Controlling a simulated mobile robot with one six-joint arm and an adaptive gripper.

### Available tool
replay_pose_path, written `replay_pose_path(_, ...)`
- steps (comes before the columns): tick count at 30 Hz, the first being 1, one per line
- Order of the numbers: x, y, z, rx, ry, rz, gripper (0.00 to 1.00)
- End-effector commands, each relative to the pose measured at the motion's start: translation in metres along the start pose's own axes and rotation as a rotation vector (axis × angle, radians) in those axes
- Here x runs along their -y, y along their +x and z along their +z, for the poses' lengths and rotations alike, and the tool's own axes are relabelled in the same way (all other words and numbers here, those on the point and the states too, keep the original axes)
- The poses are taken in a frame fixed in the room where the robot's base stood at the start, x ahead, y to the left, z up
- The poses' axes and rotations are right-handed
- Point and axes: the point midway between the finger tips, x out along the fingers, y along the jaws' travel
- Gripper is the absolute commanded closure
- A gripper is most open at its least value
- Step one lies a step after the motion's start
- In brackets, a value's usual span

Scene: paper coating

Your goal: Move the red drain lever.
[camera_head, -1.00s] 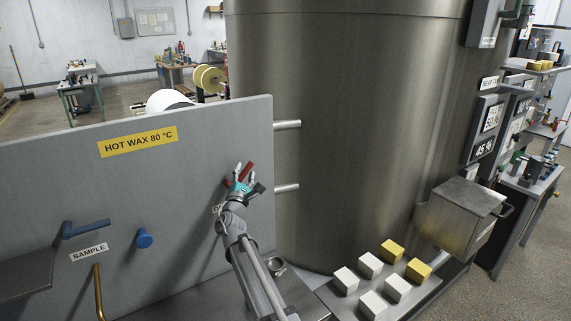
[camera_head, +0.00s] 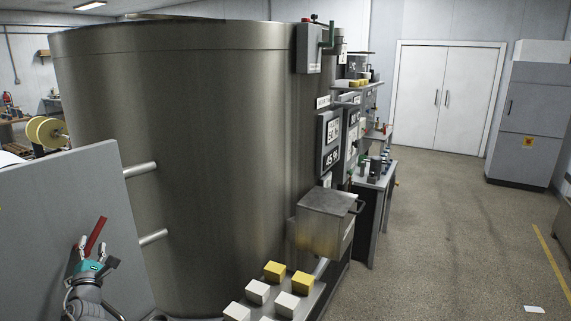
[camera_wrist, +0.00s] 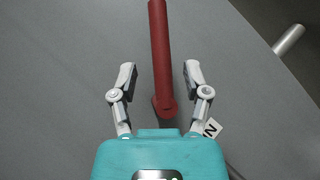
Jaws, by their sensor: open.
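The red drain lever (camera_head: 95,236) is mounted on the grey panel (camera_head: 60,200) at the left in the head view and slants up to the right. In the wrist view the red lever (camera_wrist: 159,55) runs from the top edge down to its pivot end between the fingers. My gripper (camera_head: 91,256) is at the lever's lower end. In the wrist view my gripper (camera_wrist: 160,78) is open, with one finger on each side of the lever and a gap on both sides. A white label with an N shows partly beside the right finger.
A large steel tank (camera_head: 190,140) stands behind the panel, joined by two pipes (camera_head: 140,170). White and yellow blocks (camera_head: 275,271) sit on a ledge at the tank's foot, near a metal box (camera_head: 325,222). Open floor (camera_head: 450,240) lies to the right.

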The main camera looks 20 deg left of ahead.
Motion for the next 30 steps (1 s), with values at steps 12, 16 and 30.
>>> replay_pose_path(12,0.051,0.012,0.049,0.075,0.056,-0.101,0.39)
replay_pose_path(16,0.08,0.015,0.076,0.118,0.09,-0.158,0.39)
replay_pose_path(30,0.257,-0.011,0.245,0.438,0.327,-0.533,0.39)
